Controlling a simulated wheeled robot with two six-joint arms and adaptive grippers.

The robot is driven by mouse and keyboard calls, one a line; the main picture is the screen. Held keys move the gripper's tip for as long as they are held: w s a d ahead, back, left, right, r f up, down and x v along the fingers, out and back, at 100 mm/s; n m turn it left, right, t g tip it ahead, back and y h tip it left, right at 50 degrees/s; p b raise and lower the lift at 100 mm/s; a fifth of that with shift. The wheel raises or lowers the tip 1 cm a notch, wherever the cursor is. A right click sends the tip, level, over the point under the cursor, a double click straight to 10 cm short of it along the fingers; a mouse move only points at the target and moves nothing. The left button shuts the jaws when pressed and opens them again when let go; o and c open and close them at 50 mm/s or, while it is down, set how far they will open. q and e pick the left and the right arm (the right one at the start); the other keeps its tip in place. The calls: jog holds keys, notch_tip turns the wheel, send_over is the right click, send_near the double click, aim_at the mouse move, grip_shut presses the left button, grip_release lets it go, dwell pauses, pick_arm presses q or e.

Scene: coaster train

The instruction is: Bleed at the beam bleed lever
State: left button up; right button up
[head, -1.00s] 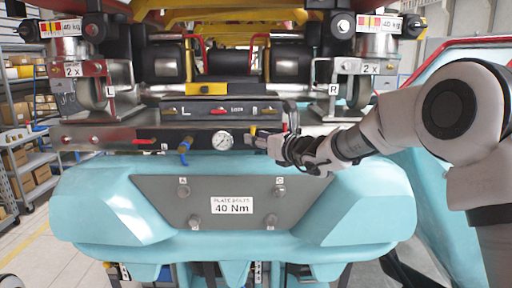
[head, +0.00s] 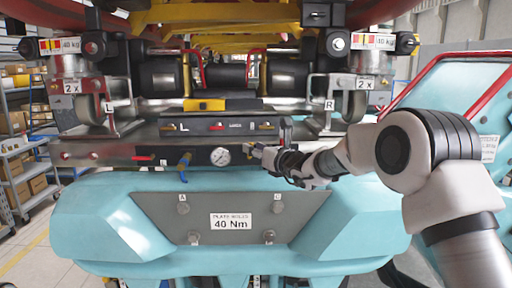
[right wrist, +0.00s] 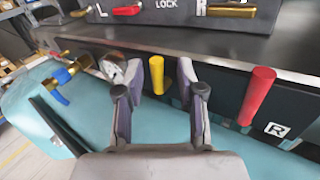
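A short yellow lever (right wrist: 158,76) hangs on the black front panel of the beam, between the fingers of my right gripper (right wrist: 162,98) in the right wrist view. The fingers are apart, one on each side of the lever, with visible gaps. I see no label for this lever, so I cannot tell if it is the bleed lever. In the head view my right gripper (head: 262,154) is at the beam front, right of the round gauge (head: 220,156), and mostly covers the lever. My left gripper is not in view.
A red lever (right wrist: 258,96) by an R label stands right of the gripper. The gauge and a blue-handled valve (head: 184,166) are to its left. A LOCK panel (head: 222,125) with small handles lies above. A teal body (head: 110,225) bulges below.

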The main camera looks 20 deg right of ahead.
grip_shut()
jog(key=shift+a, duration=0.2)
jog(key=n+b, duration=0.1)
jog(key=b, duration=0.2)
jog(key=shift+a+f, duration=0.1)
jog(key=shift+f, duration=0.1)
jog(key=shift+a+r+n+g, duration=0.15)
jog(key=shift+r+n+g, duration=0.15)
jog(key=shift+g, duration=0.2)
jog(key=shift+o, duration=1)
grip_release()
jog(key=shift+w, duration=0.1)
jog(key=v, duration=1.2)
